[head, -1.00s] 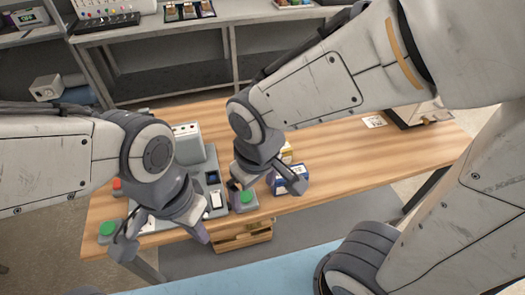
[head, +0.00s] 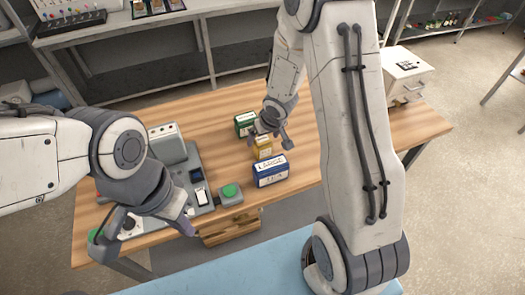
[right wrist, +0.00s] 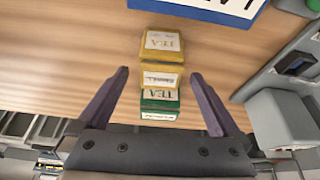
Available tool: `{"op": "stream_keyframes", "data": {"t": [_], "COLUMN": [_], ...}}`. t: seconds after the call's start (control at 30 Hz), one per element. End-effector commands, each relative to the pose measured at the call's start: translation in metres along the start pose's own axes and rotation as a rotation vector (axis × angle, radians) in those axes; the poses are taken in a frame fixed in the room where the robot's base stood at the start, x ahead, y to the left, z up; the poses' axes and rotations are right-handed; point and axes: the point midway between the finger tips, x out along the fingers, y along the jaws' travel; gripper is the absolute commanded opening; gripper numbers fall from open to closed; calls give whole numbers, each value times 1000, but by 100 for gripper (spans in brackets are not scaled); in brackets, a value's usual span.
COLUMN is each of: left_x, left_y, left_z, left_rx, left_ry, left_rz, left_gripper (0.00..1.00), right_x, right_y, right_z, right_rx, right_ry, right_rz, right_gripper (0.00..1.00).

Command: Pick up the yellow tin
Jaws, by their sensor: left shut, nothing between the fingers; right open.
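The yellow tin (head: 263,152) stands on the wooden table between a green tin behind it and a blue tin in front. My right gripper (head: 268,137) is open just above the yellow tin, pointing down. In the right wrist view the yellow tin (right wrist: 162,46), labelled TEA, lies between and beyond the spread fingers (right wrist: 158,74). I cannot tell whether the fingers reach down beside it. My left gripper (head: 188,230) is shut and empty over the table's front left, by the grey control panel.
The green tin (head: 243,122) and blue tin (head: 271,172) stand close to the yellow one. A grey box with a green button (head: 230,193) and a control panel (head: 202,172) lie left of them.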

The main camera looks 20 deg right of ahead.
Motion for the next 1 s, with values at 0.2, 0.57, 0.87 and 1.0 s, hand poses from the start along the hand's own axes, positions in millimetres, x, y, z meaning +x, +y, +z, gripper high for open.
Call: {"op": "stream_keyframes", "data": {"t": [0.2,0.57,0.87,1.0], "left_x": [15,30,30,30], "left_y": [-1,-2,-2,-2], "left_z": [1,2,1,1], "left_rx": [1,2,2,2], "left_ry": [0,0,0,0], "left_rz": [0,0,0,0], "left_gripper": [0,0,0,0], "right_x": [23,53,53,52], "right_y": [0,0,0,0], "right_z": [1,-1,-1,-1], "right_rx": [-1,-1,-1,-1], "right_ry": [-1,0,0,0], "right_rz": [0,1,0,0], "right_gripper": [100,100,24,2]}}
